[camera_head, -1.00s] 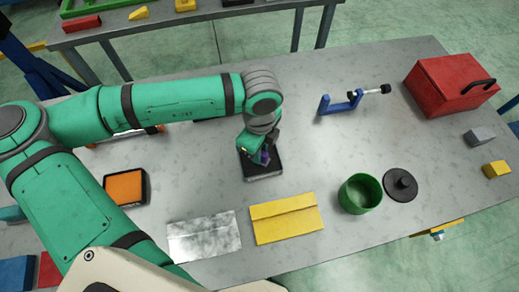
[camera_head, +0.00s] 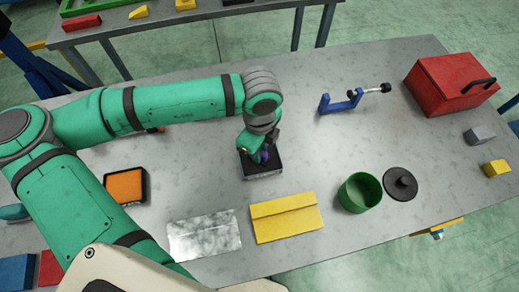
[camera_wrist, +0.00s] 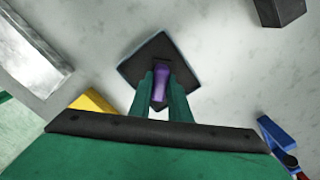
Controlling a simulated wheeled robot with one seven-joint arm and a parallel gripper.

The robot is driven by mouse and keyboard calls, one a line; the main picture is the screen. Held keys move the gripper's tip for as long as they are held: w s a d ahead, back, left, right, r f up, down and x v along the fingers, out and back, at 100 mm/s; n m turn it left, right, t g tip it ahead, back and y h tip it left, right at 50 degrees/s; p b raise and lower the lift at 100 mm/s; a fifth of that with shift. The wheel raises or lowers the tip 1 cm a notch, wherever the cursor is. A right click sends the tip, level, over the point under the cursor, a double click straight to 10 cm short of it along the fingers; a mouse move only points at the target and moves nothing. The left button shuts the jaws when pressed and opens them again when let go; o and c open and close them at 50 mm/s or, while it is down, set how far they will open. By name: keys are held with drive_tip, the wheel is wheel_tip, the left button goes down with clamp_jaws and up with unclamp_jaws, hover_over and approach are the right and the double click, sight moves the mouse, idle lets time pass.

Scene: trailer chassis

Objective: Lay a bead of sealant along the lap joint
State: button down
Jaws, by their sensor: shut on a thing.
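My gripper (camera_wrist: 160,88) is shut on a small purple object (camera_wrist: 160,85). The purple object also shows in the head view (camera_head: 263,156). It stands over a dark square tray (camera_wrist: 178,48), which also shows in the head view (camera_head: 262,174). I cannot tell whether its lower end touches the tray. A yellow sheet piece (camera_head: 287,220) with a raised step across it lies in front of the tray. A silver sheet piece (camera_head: 204,237) with a faint line across it lies left of the yellow one. No bead shows clearly on either. No sealant nozzle can be made out.
An orange pad in a dark tray (camera_head: 125,187) lies to the left. A green cup (camera_head: 360,193) and a black lid (camera_head: 400,185) stand to the right. A blue clamp (camera_head: 340,103) and a red toolbox (camera_head: 450,86) are farther back. The tabletop between them is clear.

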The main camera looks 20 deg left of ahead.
idle(0.4)
drive_tip(key=shift+r, duration=3.5)
drive_tip(key=shift+w, duration=0.15)
